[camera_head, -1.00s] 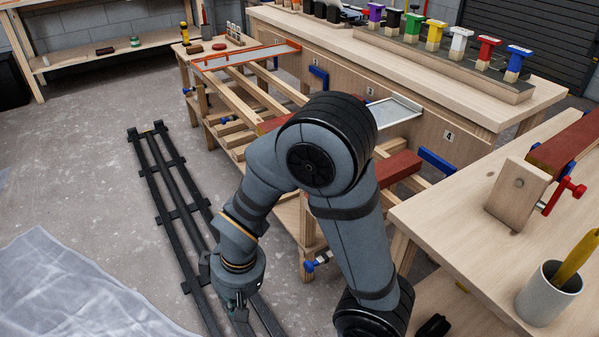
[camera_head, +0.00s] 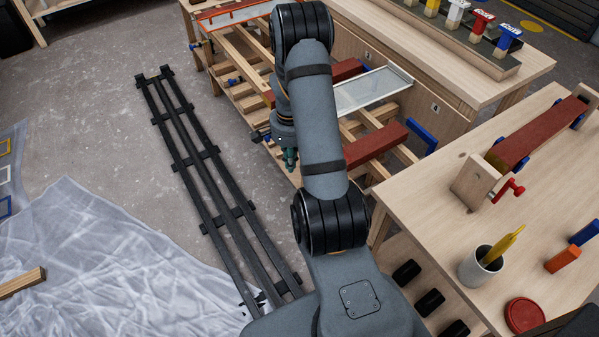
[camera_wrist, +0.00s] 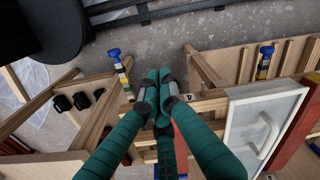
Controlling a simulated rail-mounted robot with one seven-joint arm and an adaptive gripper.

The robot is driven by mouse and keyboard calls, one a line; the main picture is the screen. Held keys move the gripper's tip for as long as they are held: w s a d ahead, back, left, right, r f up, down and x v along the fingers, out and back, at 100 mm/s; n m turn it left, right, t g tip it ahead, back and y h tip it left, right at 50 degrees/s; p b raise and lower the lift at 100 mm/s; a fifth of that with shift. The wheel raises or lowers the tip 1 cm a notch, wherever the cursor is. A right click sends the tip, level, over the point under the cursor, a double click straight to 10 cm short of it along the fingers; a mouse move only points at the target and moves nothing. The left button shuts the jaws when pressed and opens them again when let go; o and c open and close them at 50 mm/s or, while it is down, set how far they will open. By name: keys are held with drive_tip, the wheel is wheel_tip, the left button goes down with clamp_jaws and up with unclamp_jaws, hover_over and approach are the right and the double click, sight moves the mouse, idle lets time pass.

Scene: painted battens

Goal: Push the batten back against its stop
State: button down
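Red-brown painted battens lie across the slatted wooden rack. One batten (camera_head: 376,146) is at the near end, with a blue stop (camera_head: 422,135) just beyond its far end and a visible gap between them. Another batten (camera_head: 347,69) lies farther back, partly behind my arm. My gripper (camera_head: 290,160) hangs at the rack's front side, apart from the near batten. In the wrist view its green fingers (camera_wrist: 160,76) are together with nothing visible between them. A red piece (camera_wrist: 182,152) shows below the fingers, largely hidden. I cannot tell which batten is meant.
A white-topped tray (camera_head: 372,90) sits between the battens. The right workbench (camera_head: 440,205) holds a clamped red beam (camera_head: 540,132) and a cup (camera_head: 482,266). Black rails (camera_head: 205,185) run along the floor. A clamp (camera_wrist: 120,70) stands close to my fingers.

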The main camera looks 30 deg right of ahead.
drive_tip(key=d+f+m+p, duration=0.1)
drive_tip(key=d+f+m, duration=0.2)
drive_tip(key=f+m, duration=0.3)
wheel_tip(320, 180, down, 3)
drive_tip(key=shift+w+d+f, duration=0.2)
drive_tip(key=shift+w+d, duration=0.05)
drive_tip(key=shift+d, duration=0.1)
idle(0.4)
